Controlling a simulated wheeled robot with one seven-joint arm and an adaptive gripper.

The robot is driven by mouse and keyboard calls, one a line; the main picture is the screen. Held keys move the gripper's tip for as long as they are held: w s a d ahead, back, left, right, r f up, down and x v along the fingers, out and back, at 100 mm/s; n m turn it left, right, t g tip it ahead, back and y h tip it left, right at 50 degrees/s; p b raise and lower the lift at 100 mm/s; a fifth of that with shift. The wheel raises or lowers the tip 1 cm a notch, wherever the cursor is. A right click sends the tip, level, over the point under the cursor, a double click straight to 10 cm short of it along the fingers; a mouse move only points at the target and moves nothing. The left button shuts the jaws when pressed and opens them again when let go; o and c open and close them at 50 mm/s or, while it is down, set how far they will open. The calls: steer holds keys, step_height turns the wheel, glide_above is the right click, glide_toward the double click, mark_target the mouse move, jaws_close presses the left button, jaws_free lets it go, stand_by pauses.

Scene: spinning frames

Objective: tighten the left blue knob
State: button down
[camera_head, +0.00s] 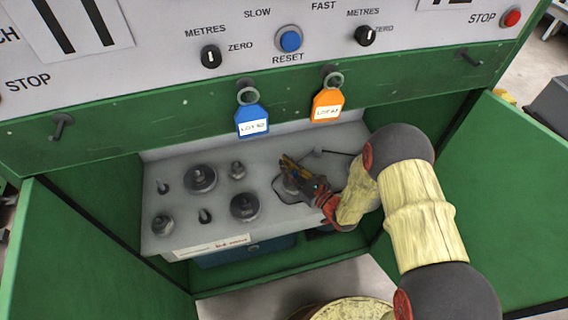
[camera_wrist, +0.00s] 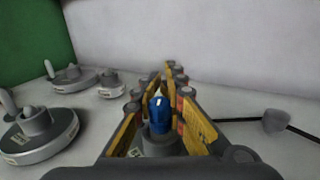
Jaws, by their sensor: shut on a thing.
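A blue knob (camera_wrist: 158,114) stands upright on a grey round base between the two fingers of my gripper in the wrist view. My gripper (camera_wrist: 163,95) is shut on it, with the yellow-faced fingers on either side. In the head view, my gripper (camera_head: 288,172) reaches into the open green cabinet over the right part of a grey panel (camera_head: 270,222). It hides the knob there. No second blue knob shows on the panel, so I cannot tell left from right.
Several grey round fittings, including a large one (camera_head: 201,178), stand on the panel left of my gripper. A blue tag (camera_head: 252,120) and an orange tag (camera_head: 327,106) hang above. Open green doors (camera_head: 520,185) flank the cabinet. A black cable (camera_wrist: 240,119) lies right.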

steer(key=shift+w+d+m+t+h+p, duration=0.1)
steer(key=shift+d+m+t+h+p, duration=0.05)
steer(key=shift+m+t+h, duration=0.4)
steer(key=shift+w+d+m+t+h+p, duration=0.15)
steer(key=shift+m+t+h, duration=0.2)
steer(key=shift+h, duration=0.3)
steer(key=c, duration=2)
jaws_free()
steer(key=shift+o, duration=0.8)
steer(key=v, duration=1.2)
steer(key=shift+s+a, duration=0.1)
